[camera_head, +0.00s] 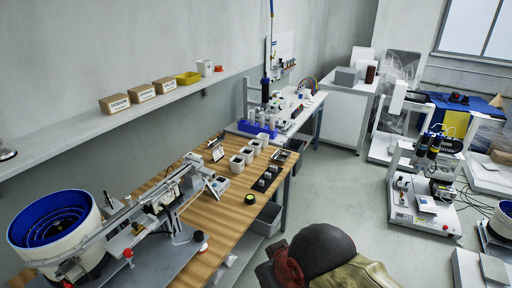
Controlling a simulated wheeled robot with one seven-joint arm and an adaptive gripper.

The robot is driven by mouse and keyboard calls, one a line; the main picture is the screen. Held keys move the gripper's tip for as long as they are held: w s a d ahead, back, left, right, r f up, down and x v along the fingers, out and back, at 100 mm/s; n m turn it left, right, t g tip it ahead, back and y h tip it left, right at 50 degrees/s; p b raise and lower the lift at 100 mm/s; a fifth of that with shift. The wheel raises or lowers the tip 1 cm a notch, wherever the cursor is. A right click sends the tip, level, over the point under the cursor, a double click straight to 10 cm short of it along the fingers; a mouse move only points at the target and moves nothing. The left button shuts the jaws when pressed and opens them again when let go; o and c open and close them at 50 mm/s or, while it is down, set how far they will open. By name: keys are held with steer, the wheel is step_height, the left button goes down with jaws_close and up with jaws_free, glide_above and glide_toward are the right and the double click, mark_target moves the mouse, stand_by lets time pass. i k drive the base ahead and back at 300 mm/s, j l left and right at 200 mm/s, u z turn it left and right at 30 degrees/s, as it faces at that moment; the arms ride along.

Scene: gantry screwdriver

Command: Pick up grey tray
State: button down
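A small grey metal tray (295,145) lies near the far right corner of the wooden workbench. A second, darker shallow tray (280,157) lies just in front of it. A dark tray (267,178) holding small items is nearer along the same right edge. I cannot tell for certain which of these is the grey tray of the task. My gripper is not in view.
White square cups (237,163) stand left of the trays on the wooden workbench (225,215). A bowl feeder (52,228) fills the left front. A dark rounded object with olive cloth (355,272) stands at bottom centre. Grey floor (335,195) is open right of the bench.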

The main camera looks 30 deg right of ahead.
mark_target(281, 157)
steer(key=i+l+z, duration=0.25)
steer(key=z, duration=0.25)
steer(key=i+z, duration=0.5)
steer(key=i+j+z, duration=0.2)
steer(key=i, duration=1.45)
steer(key=l, duration=0.1)
